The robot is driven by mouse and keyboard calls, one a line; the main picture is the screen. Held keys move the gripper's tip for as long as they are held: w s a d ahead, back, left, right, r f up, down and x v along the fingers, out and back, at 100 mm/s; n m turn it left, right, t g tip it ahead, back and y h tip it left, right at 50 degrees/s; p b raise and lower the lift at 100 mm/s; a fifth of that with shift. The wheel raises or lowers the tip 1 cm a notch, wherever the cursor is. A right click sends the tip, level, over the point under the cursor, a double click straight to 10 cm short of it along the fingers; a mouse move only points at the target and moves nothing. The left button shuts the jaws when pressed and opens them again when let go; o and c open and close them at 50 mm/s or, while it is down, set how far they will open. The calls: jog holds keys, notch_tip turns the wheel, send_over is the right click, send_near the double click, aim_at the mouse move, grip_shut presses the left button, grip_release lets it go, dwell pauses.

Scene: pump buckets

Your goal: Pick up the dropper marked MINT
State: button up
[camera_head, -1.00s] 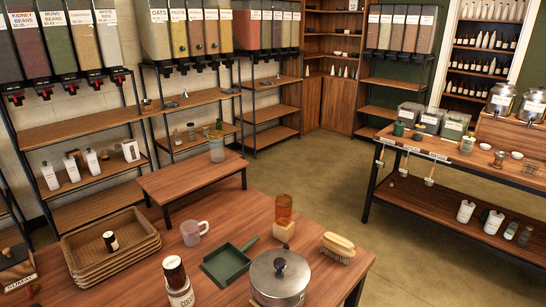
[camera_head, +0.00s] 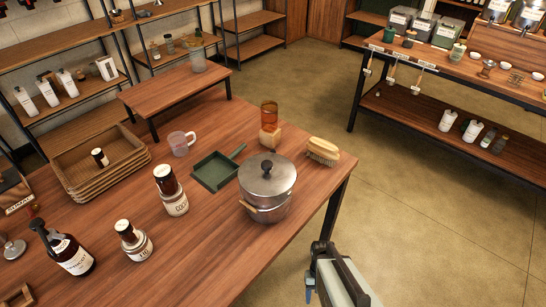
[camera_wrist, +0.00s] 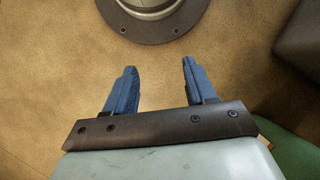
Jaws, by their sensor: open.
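No MINT marking is readable in either view. A small dark bottle with a pale label (camera_head: 100,157) stands in the stacked wooden tray (camera_head: 72,178) at the left of the table. Which is the dropper I cannot tell. My gripper (camera_wrist: 158,82) is open and empty, its two blue fingers apart over bare floor. In the head view, my arm's end (camera_head: 335,275) is right of the table's front edge, well away from the bottles.
A steel pot (camera_head: 267,185), green dustpan (camera_head: 215,170), brush (camera_head: 323,151), clear mug (camera_head: 181,143) and amber cup on a wooden block (camera_head: 270,138) occupy the table. A tall dark pump bottle (camera_head: 68,250) stands at left front. The table's centre front is clear.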

jog(key=w+d+r+m+t, duration=0.1)
jog(key=w+d+r+t, duration=0.1)
jog(key=w+d+r, duration=0.55)
jog(key=w+d+r+m+t, duration=0.15)
jog(key=w+d+r, duration=0.25)
jog(key=w+r, duration=0.6)
jog(key=w+d+r+t, duration=0.2)
jog(key=w+d+r, duration=0.3)
jog(key=r, duration=0.4)
jog(key=w+d+r+t, duration=0.1)
jog(key=w+d+r, duration=0.1)
jog(key=w+r, duration=0.55)
jog(key=w+a+r+n, duration=0.2)
jog(key=a+r+n, duration=0.2)
jog(key=a+r, duration=0.5)
jog(key=w+a+r+n, duration=0.1)
jog(key=a+r+n, duration=0.35)
jog(key=a, duration=0.75)
jog(key=w+a+r+n, duration=0.1)
jog(key=a+r+n, duration=0.35)
jog(key=a, duration=0.65)
jog(key=shift+n+g+h, duration=0.3)
jog(key=shift+n+g, duration=0.15)
jog(key=shift+w+d+f, duration=0.1)
jog(key=shift+f, duration=3.3)
jog(key=shift+w+d+f, duration=0.1)
jog(key=shift+f, duration=3.3)
